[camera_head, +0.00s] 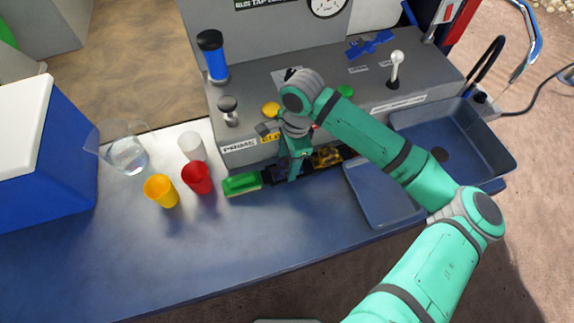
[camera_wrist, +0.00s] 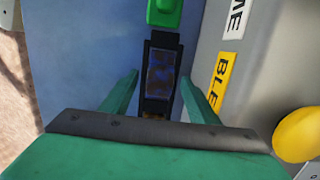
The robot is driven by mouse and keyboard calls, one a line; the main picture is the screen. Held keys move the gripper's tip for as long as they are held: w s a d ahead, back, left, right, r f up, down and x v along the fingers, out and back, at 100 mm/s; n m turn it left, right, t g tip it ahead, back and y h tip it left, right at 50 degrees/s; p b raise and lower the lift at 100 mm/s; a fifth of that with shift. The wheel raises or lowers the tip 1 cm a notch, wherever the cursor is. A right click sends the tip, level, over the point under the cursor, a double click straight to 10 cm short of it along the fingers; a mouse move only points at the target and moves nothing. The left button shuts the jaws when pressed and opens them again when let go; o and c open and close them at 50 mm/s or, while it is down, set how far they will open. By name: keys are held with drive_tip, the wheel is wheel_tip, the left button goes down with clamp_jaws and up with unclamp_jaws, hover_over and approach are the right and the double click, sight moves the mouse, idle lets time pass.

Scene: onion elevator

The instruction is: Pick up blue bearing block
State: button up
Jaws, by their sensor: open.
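A dark blue block (camera_wrist: 161,70) sits in a narrow black tray (camera_wrist: 147,62) on the counter. I take it for the blue bearing block; its face looks mottled. In the wrist view it lies between and ahead of my gripper's (camera_wrist: 160,82) two green fingers, which are apart and empty. In the head view my gripper (camera_head: 291,175) points down over the middle of the tray and mostly hides the block. A green block (camera_head: 242,184) is at the tray's left end. A mottled yellow-brown block (camera_head: 327,157) is to the right of my gripper.
The grey machine panel (camera_head: 245,152) with its labels, knobs and levers rises close behind the tray. Red (camera_head: 197,179), yellow (camera_head: 161,191) and white (camera_head: 191,147) cups and a clear jug (camera_head: 126,152) stand left. A sink (camera_head: 455,140) is at right. The front counter is clear.

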drive_tip(key=shift+s, duration=0.2)
drive_tip(key=shift+f, duration=0.15)
drive_tip(key=shift+w, duration=0.1)
clamp_jaws()
